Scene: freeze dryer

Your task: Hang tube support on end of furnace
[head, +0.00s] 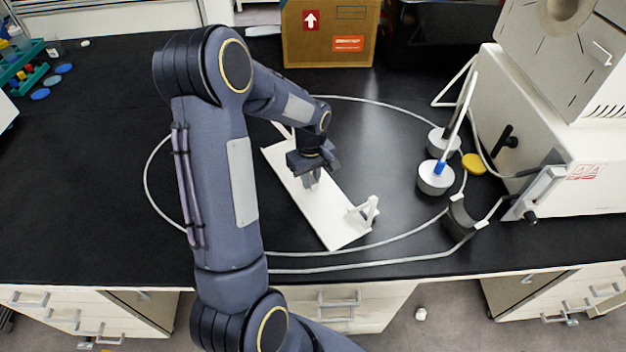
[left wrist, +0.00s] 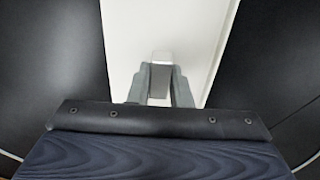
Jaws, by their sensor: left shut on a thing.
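A long white plate with upright brackets, which looks like the tube support (head: 318,213), lies slantwise in the middle of the black bench. One bracket (head: 365,212) stands at its near right end. My left gripper (head: 312,180) is over the plate's middle, shut on a small raised block. In the left wrist view, the fingers (left wrist: 160,85) close on this block with the white plate (left wrist: 205,45) beyond it. I cannot tell whether the plate touches the bench. The white furnace (head: 545,130) stands at the right, with its grooved upper part raised. My right gripper is out of view.
Two grey round pieces with rods (head: 436,178) and a yellow disc (head: 473,164) sit beside the furnace. A thin pale loop circles the plate. A cardboard box (head: 330,40) stands behind. The bench's left side is mostly clear.

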